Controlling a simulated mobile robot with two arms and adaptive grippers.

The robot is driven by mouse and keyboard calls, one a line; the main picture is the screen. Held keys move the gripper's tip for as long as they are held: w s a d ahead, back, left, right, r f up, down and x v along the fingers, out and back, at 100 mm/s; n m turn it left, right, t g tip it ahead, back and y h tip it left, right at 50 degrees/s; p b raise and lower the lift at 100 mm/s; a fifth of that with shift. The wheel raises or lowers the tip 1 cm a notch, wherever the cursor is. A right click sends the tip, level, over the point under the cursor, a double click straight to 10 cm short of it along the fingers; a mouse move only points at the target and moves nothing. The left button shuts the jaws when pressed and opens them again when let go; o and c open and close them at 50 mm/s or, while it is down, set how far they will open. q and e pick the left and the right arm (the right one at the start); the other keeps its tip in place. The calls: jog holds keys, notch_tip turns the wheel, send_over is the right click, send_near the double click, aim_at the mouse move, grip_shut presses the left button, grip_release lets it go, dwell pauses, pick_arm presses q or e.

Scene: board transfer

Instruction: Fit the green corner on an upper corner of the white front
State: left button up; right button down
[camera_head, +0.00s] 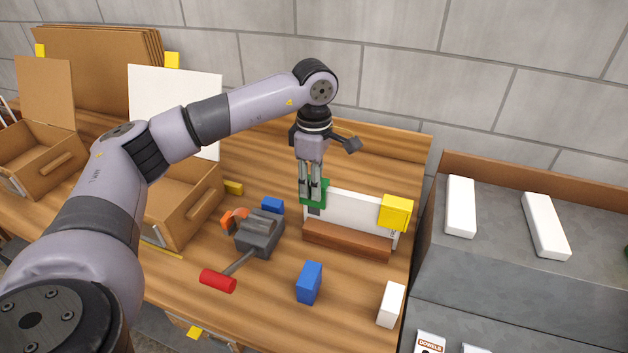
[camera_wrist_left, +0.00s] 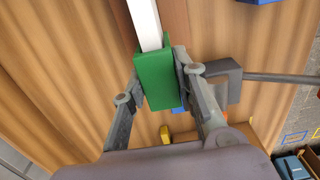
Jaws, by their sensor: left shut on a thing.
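The white front (camera_head: 352,217) stands upright on edge in a brown wooden holder (camera_head: 346,240) on the bench. A yellow corner (camera_head: 396,212) sits on its right upper corner. My left gripper (camera_head: 312,196) points down at its left upper corner and is shut on the green corner (camera_head: 306,189). In the left wrist view the green corner (camera_wrist_left: 155,78) lies between the two fingers (camera_wrist_left: 158,88), and the end of the white front (camera_wrist_left: 145,22) meets it. I cannot tell whether it is fully seated. My right gripper is in neither view.
A grey vise (camera_head: 259,234) with a red handle (camera_head: 217,280) stands left of the holder. Blue blocks (camera_head: 309,283) and a white block (camera_head: 391,304) lie on the bench. Open wooden boxes (camera_head: 183,213) stand at the left. A grey shelf unit (camera_head: 500,215) is at the right.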

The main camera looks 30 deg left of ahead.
pick_arm(q)
jog(key=shift+f, duration=0.15)
jog(key=o, duration=1)
notch_tip(320, 180, up, 12)
dwell(0.5)
